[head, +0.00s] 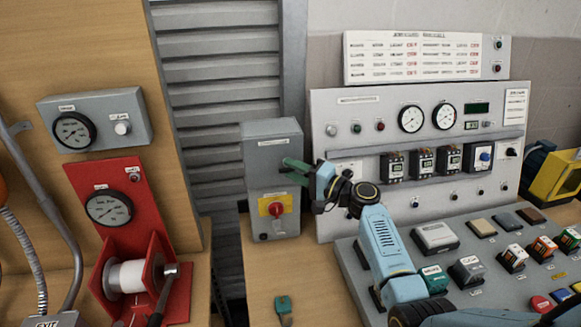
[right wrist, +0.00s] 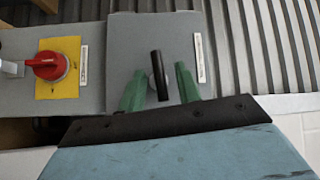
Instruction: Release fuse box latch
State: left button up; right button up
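The grey fuse box (head: 262,220) stands upright left of the meter panel. It has a red rotary knob on a yellow plate (head: 276,207). My right gripper (head: 296,168) is at the upper front of the box. In the right wrist view, the black latch handle (right wrist: 159,70) projects from the box's grey face (right wrist: 125,45). The green fingers of my right gripper (right wrist: 160,88) stand either side of the latch, with a visible gap on each side. The latch is hidden behind the gripper in the head view.
A meter panel (head: 350,107) stands right of the fuse box. A sloped console (head: 355,262) with several modules and buttons lies in front of it. A red reel stand (head: 125,175) is at left.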

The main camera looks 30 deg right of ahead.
jog(key=shift+w+a, duration=0.35)
jog(key=shift+w, duration=0.3)
pick_arm(q)
jog(key=shift+s, duration=0.1)
jog(key=shift+s, duration=0.1)
pick_arm(e)
jog(key=shift+c, duration=0.5)
grip_shut()
jog(key=shift+f+b, duration=0.1)
jog(key=shift+b, duration=0.6)
jog(key=shift+m+t+b, duration=0.6)
jog(key=shift+b, duration=0.45)
pick_arm(q)
notch_tip(320, 180, down, 3)
jog(key=shift+s+f, duration=0.15)
